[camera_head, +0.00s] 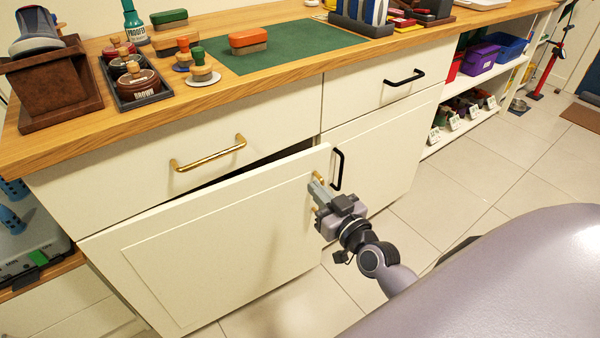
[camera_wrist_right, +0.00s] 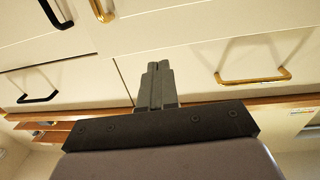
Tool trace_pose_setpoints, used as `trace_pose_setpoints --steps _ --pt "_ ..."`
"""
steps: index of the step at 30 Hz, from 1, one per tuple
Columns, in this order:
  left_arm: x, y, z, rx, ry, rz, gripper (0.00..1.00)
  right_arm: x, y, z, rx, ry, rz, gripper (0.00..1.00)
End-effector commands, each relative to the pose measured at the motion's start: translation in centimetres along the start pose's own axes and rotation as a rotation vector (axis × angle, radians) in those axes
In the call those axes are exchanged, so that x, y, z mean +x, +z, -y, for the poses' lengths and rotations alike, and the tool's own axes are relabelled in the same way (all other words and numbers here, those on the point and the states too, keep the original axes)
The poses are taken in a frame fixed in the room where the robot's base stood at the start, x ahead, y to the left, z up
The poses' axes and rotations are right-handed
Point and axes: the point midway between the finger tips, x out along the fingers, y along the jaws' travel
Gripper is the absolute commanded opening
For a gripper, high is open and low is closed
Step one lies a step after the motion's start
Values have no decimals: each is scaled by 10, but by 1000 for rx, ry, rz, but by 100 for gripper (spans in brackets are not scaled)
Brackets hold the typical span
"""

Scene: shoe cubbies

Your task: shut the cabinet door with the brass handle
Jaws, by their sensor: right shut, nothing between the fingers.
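The white cabinet door (camera_head: 225,240) with the brass handle (camera_head: 319,176) stands ajar, its right edge out from the cabinet front and a dark gap along its top. My right gripper (camera_head: 317,188) is shut and empty at the door's upper right, in front of the brass handle and hiding its middle. I cannot tell whether it touches the door. In the right wrist view the shut fingers (camera_wrist_right: 158,70) point at the white fronts, and the door's brass handle (camera_wrist_right: 101,10) shows at the top edge. My left gripper is not in view.
Above the door is a shut drawer with a brass handle (camera_head: 208,155). A black-handled door (camera_head: 338,169) and a black-handled drawer (camera_head: 404,77) are to the right. The wooden counter (camera_head: 290,68) holds shoe-care items. Tiled floor (camera_head: 480,180) at right is clear.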

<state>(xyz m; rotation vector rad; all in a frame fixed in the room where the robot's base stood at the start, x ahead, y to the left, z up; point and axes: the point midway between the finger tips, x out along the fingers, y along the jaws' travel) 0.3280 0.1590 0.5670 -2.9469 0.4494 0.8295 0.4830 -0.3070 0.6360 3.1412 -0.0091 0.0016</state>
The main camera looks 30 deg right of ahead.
Motion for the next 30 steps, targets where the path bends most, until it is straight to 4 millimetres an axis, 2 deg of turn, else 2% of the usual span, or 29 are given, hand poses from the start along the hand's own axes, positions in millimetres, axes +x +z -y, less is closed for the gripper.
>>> trace_pose_setpoints --steps 9,15,21,30 --pt "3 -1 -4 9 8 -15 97 50 1 0 2 0 -2 0" --pt "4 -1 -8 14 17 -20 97 71 1 0 1 0 0 0" --pt "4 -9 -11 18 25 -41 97 79 1 0 0 0 1 0" --pt "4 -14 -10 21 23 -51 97 80 0 0 0 0 1 0"
